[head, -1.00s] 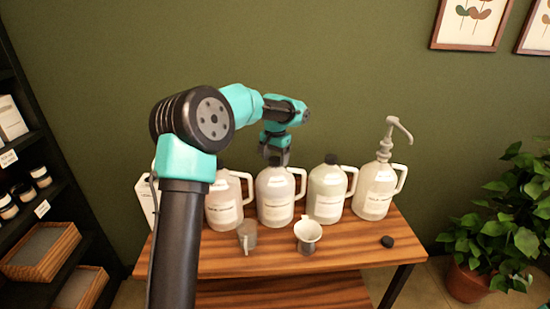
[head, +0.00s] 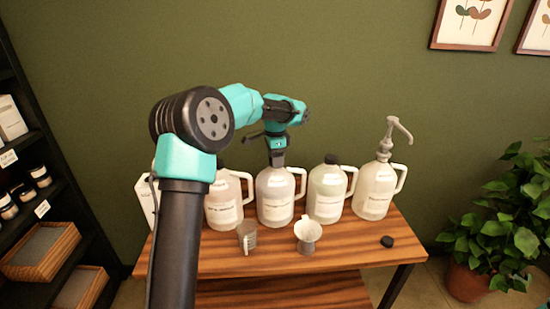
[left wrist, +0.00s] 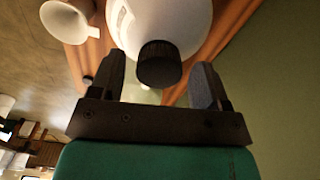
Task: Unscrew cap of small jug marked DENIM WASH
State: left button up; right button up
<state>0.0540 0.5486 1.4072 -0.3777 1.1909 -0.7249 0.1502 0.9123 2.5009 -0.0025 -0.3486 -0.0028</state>
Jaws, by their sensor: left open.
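Several translucent jugs stand in a row on the wooden table; their labels are too small to read, so I cannot tell which says DENIM WASH. My left gripper (head: 277,158) points down over the second jug from the left (head: 275,197) and hides its top. In the left wrist view, the open left gripper (left wrist: 158,68) has one finger on each side of a black ridged cap (left wrist: 160,63) on the white jug (left wrist: 165,22). Gaps show between the cap and both fingers. My right gripper is out of view.
A pump jug (head: 375,190) stands at the row's right end. A loose black cap (head: 387,241) lies on the table (head: 350,253) at right.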

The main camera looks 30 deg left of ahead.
pick_arm(q)
jog(key=m, duration=0.6)
jog(key=c, duration=1)
